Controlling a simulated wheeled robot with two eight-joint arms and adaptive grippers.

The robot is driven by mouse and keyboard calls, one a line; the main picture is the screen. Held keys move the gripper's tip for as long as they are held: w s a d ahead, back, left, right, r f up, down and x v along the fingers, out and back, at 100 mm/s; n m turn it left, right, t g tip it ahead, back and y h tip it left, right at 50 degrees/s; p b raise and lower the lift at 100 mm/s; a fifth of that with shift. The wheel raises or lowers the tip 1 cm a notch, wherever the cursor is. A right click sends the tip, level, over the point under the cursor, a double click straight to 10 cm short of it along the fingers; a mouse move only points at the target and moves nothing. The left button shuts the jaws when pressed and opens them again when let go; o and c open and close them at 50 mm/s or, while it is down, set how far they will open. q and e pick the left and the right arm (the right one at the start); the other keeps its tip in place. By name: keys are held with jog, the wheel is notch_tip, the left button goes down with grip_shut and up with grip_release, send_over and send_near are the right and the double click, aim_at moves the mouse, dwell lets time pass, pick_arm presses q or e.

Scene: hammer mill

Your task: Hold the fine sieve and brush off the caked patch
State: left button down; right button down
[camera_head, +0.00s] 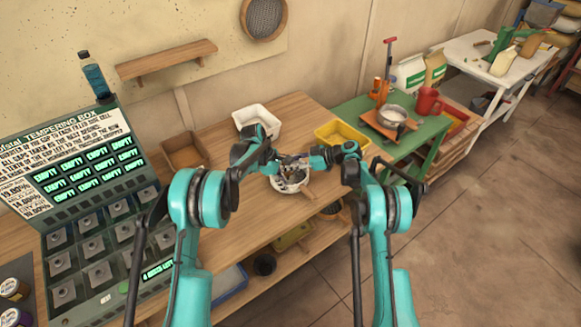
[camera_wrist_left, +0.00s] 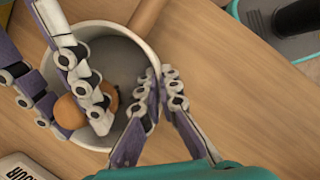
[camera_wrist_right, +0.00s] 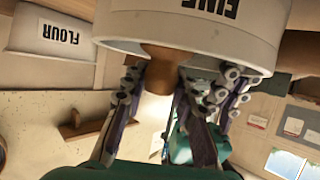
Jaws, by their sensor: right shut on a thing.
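The fine sieve (camera_head: 290,185) is a white round ring with two wooden handles, over the wooden table. Its lettered side shows in the right wrist view (camera_wrist_right: 190,32). My right gripper (camera_wrist_right: 160,85) is shut on one handle (camera_wrist_right: 162,60). In the left wrist view, right-gripper fingers surround that handle's round end (camera_wrist_left: 70,112); the other handle (camera_wrist_left: 150,14) is free. My left gripper (camera_wrist_left: 160,74) is at the sieve's rim, fingertips close together; whether it touches is unclear. A small dark spot (camera_wrist_left: 113,98) shows inside the sieve, partly behind fingers. I cannot make out a brush.
A white flour tub (camera_head: 256,118), an empty wooden tray (camera_head: 185,152) and a yellow tray (camera_head: 342,137) stand at the table's back. A tempering box (camera_head: 90,190) stands left. A green table (camera_head: 405,150) with a pan and red mug is at right.

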jog(key=shift+w+a+f, duration=0.1)
jog(key=shift+w+a, duration=0.55)
jog(key=shift+w, duration=0.3)
jog(key=shift+s+d, duration=0.6)
jog(key=shift+s, duration=0.2)
jog(key=shift+s+d, duration=0.6)
jog(key=shift+s, duration=0.2)
jog(key=shift+s+d, duration=0.55)
jog(key=shift+s, duration=0.25)
jog(key=shift+s+d, duration=0.55)
jog(key=shift+s, duration=0.2)
jog(key=shift+w+a+r, duration=0.1)
jog(key=shift+w+a, duration=0.5)
jog(key=shift+w, duration=0.2)
jog(key=shift+w+a+r, duration=0.1)
jog(key=shift+w+a, duration=0.45)
jog(key=shift+w, duration=0.25)
jog(key=shift+w+a+f, duration=0.1)
jog(key=shift+w+a, duration=0.5)
jog(key=shift+w, duration=0.2)
jog(key=shift+w+a+f, duration=0.1)
jog(key=shift+w+a, duration=0.45)
jog(key=shift+w, duration=0.25)
jog(key=shift+r, duration=3.05)
